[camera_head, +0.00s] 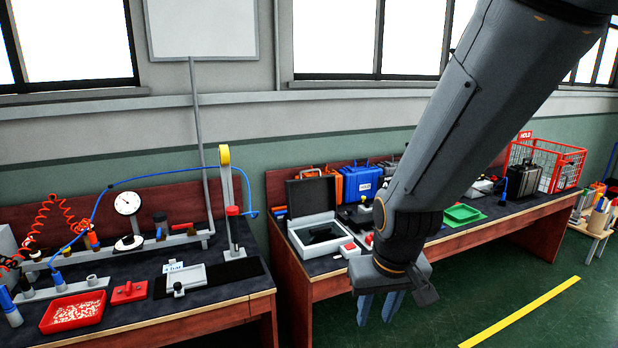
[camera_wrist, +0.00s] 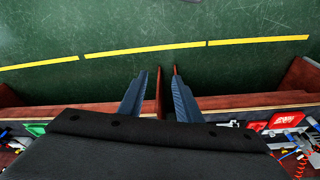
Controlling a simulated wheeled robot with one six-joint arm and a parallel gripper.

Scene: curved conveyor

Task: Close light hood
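What looks like the light hood is a white box (camera_head: 322,236) with a dark inside on the right-hand bench. Its dark lid (camera_head: 311,196) stands raised at the back, so it is open. My gripper (camera_head: 378,308) hangs in front of that bench, to the right of the box and lower in the picture, apart from it. Its two blue-grey fingers point down and are spread with nothing between them. In the wrist view my gripper (camera_wrist: 158,72) shows the green floor between its fingertips; the box cannot be made out there.
Red-white buttons (camera_head: 349,249) sit right of the box. An orange case (camera_head: 325,181), a blue case (camera_head: 361,182) and a green tray (camera_head: 462,214) stand on the same bench. The left bench (camera_head: 160,320) holds a dial gauge (camera_head: 128,203) and a red tray (camera_head: 73,312). A gap separates the benches.

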